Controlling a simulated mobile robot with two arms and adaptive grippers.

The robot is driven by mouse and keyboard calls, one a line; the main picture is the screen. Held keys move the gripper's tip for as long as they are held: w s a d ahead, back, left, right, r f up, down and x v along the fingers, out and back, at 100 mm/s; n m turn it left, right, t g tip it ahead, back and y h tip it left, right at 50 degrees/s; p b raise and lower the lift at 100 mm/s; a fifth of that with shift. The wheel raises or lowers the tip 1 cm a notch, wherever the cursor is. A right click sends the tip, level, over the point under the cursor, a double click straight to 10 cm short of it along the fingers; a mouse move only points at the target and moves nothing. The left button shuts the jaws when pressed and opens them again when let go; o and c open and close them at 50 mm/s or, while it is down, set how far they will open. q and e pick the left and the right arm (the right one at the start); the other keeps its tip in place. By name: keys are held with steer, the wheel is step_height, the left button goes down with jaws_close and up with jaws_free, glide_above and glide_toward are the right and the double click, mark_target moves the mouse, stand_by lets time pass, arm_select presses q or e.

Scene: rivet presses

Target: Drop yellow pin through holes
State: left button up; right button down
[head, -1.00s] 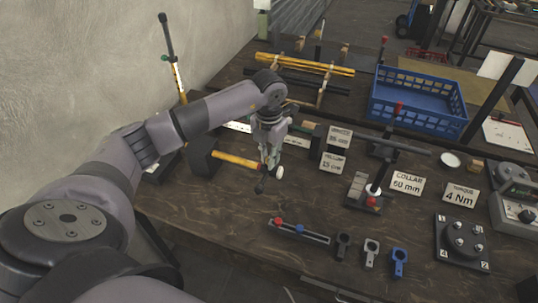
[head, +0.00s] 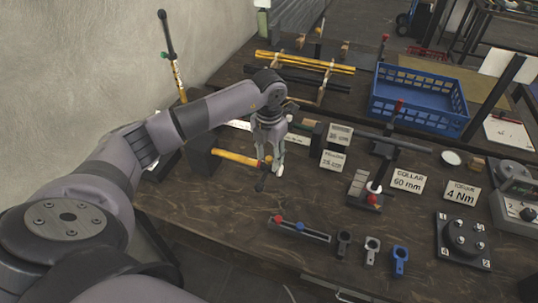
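A yellow tube (head: 234,157) lies across a dark holder (head: 203,155) at the left of the bench. My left gripper (head: 272,163) points down at the right end of this tube. Its fingers look spread, one by the tube's end and one to the right. A loose yellow pin and the holes cannot be made out; the gripper and its fingers cover that spot. A small pin rack (head: 298,230) at the front holds a red-headed and a blue-headed pin. My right gripper is not in view.
Black, grey and blue collars (head: 399,259) lie at the front edge. A blue crate (head: 419,101) and a rack of tubes are behind.

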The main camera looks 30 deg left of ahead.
mark_target(269, 158)
arm_select(q)
step_height(269, 158, up, 12)
stand_by(0.5)
steer(key=shift+s+f, duration=0.1)
stand_by(0.4)
